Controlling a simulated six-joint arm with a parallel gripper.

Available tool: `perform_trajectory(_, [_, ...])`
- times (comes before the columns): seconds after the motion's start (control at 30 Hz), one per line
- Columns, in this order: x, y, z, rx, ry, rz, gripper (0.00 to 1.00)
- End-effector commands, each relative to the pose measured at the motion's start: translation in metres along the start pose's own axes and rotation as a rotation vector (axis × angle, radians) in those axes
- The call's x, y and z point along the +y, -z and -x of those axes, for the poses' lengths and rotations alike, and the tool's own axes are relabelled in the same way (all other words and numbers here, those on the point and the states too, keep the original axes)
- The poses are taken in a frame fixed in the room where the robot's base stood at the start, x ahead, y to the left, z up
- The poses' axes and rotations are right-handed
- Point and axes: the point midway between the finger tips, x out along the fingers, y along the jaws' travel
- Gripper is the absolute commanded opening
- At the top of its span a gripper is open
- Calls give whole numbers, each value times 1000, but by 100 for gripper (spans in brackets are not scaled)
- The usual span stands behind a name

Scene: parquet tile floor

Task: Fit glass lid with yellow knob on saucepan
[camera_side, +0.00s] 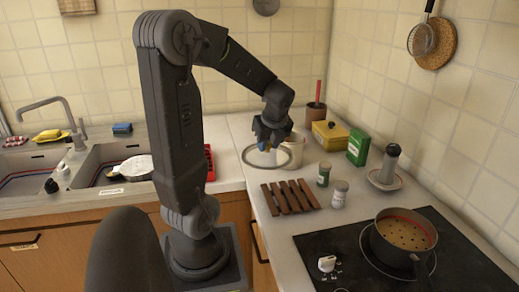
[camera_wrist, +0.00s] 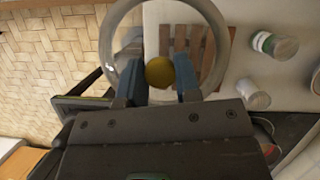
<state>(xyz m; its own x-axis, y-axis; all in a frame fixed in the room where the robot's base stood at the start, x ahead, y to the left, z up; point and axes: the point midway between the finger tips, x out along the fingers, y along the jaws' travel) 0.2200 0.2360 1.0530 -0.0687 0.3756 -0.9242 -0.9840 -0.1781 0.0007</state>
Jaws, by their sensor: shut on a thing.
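The glass lid (camera_side: 277,164) with a grey rim hangs under my gripper (camera_side: 266,145), above the counter at the back. My gripper is shut on its yellow knob (camera_wrist: 160,72); in the wrist view the two blue fingers sit on either side of the knob, and the lid's rim (camera_wrist: 107,50) rings them. In the side view the knob is mostly hidden by the fingers. The saucepan (camera_side: 384,254) stands uncovered on the black hob at the front right, with a reddish inner wall and dark dots inside. The lid is well away from it, to the left and behind.
A wooden slatted trivet (camera_side: 290,197) lies on the counter below the lid. Two jars (camera_side: 324,174) (camera_side: 340,194) and a grey bottle on a saucer (camera_side: 390,165) stand towards the saucepan. A cream mug (camera_side: 293,150), green box (camera_side: 358,147) and yellow box (camera_side: 329,135) are close behind.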

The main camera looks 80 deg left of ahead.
Motion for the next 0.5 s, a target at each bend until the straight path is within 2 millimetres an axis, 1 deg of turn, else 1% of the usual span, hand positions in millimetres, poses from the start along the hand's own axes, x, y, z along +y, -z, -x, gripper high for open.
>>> perform_trajectory(0.03, [-22, 9, 6, 1, 17, -42, 2])
perform_trajectory(0.07, [-34, 14, 10, 1, 25, -64, 2])
perform_trajectory(0.1, [-51, 23, 15, 1, 38, -94, 2])
perform_trajectory(0.17, [-74, 37, 24, 1, 55, -136, 2])
perform_trajectory(0.2, [-89, 48, 29, 1, 66, -165, 2])
perform_trajectory(0.27, [-110, 66, 38, 1, 83, -203, 2])
perform_trajectory(0.3, [-122, 79, 44, 1, 93, -230, 2])
perform_trajectory(0.37, [-140, 100, 54, 1, 110, -267, 2])
perform_trajectory(0.4, [-151, 114, 60, 1, 119, -293, 2])
perform_trajectory(0.47, [-165, 137, 69, 1, 135, -329, 2])
perform_trajectory(0.5, [-173, 152, 75, 1, 144, -354, 2])
